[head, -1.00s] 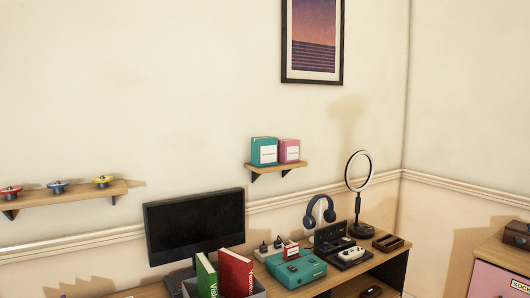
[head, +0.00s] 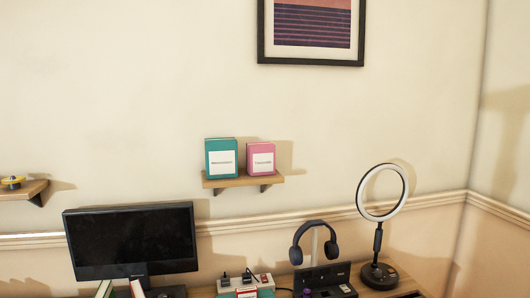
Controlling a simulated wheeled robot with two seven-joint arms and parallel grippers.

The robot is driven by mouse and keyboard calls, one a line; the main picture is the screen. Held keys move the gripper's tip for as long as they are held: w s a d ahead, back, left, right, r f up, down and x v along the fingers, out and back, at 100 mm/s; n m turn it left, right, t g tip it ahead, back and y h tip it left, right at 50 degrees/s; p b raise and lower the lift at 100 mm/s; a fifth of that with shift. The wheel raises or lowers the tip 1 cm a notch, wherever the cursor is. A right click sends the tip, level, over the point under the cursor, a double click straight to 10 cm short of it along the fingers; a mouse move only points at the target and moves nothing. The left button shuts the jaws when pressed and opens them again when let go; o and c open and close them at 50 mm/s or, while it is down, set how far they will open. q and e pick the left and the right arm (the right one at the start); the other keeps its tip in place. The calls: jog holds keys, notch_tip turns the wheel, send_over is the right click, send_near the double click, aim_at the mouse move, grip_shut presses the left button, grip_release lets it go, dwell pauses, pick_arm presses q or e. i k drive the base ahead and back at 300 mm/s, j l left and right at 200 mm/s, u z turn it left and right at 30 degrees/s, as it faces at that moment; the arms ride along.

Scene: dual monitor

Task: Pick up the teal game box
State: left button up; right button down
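The teal game box (head: 221,158) stands upright on a small wooden wall shelf (head: 243,181) in the head view, left of the picture's middle. It has a white label on its front. A pink game box (head: 261,158) stands just to its right on the same shelf and is a little shorter. Neither of my grippers shows in the head view, so their state is hidden.
Another wall shelf (head: 22,190) shows at the left edge.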

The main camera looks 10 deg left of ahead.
aim_at(221, 161)
jog(key=i+l, duration=0.15)
jog(key=l, duration=0.2)
jog(key=i+l, duration=0.2)
jog(key=l, duration=0.15)
jog(key=i+l+u, duration=0.1)
jog(key=l, duration=0.25)
jog(key=i+l, duration=0.2)
jog(key=l, duration=0.15)
